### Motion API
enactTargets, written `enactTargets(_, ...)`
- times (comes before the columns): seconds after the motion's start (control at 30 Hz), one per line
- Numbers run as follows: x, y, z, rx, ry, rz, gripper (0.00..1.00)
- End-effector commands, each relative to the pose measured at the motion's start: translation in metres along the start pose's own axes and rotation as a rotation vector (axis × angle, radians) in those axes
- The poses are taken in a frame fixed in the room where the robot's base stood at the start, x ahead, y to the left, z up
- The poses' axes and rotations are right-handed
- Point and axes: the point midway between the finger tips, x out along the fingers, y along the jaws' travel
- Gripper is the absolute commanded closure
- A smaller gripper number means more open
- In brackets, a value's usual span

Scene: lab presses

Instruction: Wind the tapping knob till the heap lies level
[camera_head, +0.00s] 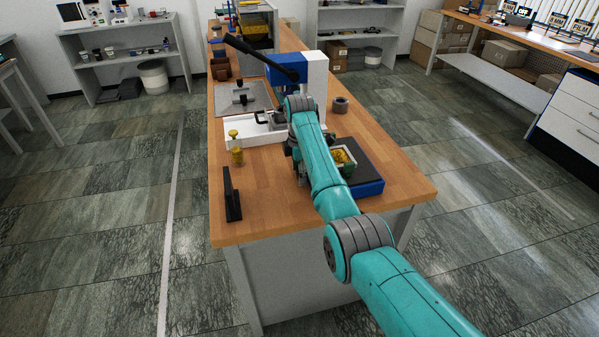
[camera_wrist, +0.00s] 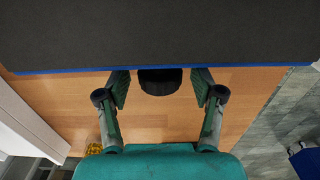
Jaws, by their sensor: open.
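The tapping unit (camera_head: 368,172) is a blue box with a dark top at the right front of the bench. A green-rimmed tray (camera_head: 350,176) on it holds a yellow heap (camera_head: 342,156), partly hidden by my arm; I cannot tell how level it lies. In the wrist view the unit's dark top (camera_wrist: 160,35) and blue edge fill the upper part. A black round knob (camera_wrist: 160,82) shows just below that edge. My gripper (camera_wrist: 160,87) is open, with one finger on each side of the knob and a gap on both sides. In the head view my gripper (camera_head: 297,170) is mostly hidden behind the arm.
A blue and white press (camera_head: 315,82) with a long black lever stands behind my arm. A grey ring (camera_head: 340,104) lies at the right. The bench front (camera_head: 275,215) is clear.

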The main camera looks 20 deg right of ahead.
Motion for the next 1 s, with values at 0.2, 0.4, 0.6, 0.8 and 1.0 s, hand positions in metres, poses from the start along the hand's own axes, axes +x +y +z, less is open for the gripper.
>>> enactTargets(0.2,-0.0003,0.0,0.0,0.0,0.0,0.0,0.76)
enactTargets(0.4,-0.0002,0.0,0.0,0.0,0.0,0.002,0.93)
enactTargets(0.6,0.0013,0.0002,0.0,0.0,0.0,0.056,0.93)
enactTargets(0.8,0.0014,-0.0012,0.0,0.0,0.0,0.151,0.93)
enactTargets(1.0,0.001,-0.0022,0.0,0.0,0.0,0.244,0.93)
